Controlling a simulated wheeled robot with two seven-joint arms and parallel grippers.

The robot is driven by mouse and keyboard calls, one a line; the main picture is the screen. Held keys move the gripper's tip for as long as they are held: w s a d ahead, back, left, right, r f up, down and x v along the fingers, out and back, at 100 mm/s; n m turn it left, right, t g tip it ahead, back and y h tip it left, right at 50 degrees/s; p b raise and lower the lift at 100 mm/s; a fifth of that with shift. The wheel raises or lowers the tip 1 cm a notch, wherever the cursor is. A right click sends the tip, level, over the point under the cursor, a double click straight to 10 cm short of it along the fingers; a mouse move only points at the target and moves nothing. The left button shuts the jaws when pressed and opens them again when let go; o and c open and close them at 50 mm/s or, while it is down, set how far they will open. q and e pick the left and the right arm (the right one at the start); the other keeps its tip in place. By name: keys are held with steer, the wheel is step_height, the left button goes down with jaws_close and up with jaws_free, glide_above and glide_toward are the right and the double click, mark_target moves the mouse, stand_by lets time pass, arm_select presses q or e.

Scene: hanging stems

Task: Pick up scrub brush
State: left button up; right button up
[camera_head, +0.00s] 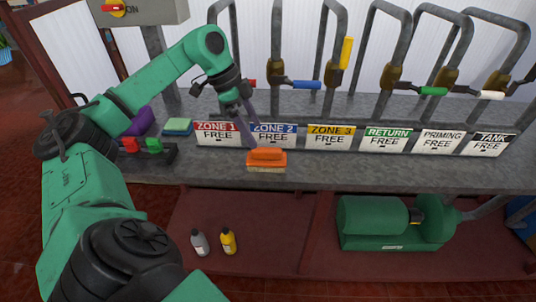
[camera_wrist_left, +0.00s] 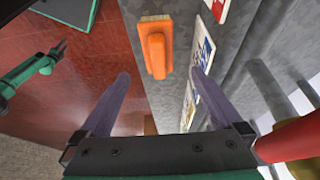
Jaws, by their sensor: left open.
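The scrub brush (camera_head: 266,158) has an orange grip and a tan bristle block. It lies near the front edge of the grey counter, below the ZONE 2 sign. In the left wrist view the brush (camera_wrist_left: 154,52) is ahead of the fingertips, between their lines. My left gripper (camera_head: 248,138) reaches down from above, its purple-grey fingers close behind and left of the brush. In the left wrist view the left gripper (camera_wrist_left: 158,78) is open, with nothing between its fingers. I cannot tell whether a finger touches the brush.
Zone signs (camera_head: 331,137) stand along the counter behind the brush, with pipes and coloured valve handles (camera_head: 300,84) above. A sponge (camera_head: 178,126) lies to the left. Two bottles (camera_head: 228,240) and a green pump (camera_head: 385,222) sit below. The counter right of the brush is clear.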

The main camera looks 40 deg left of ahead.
mark_target(265, 149)
arm_select(q)
steer(key=x, duration=0.8)
steer(key=shift+w+d+f+p, duration=0.1)
steer(key=shift+d+f+p, duration=0.2)
steer(key=shift+d, duration=0.1)
steer(key=shift+r, duration=0.1)
steer(key=c, duration=1.5)
step_height(265, 149, up, 20)
steer(key=p, duration=0.4)
steer(key=shift+p, duration=0.4)
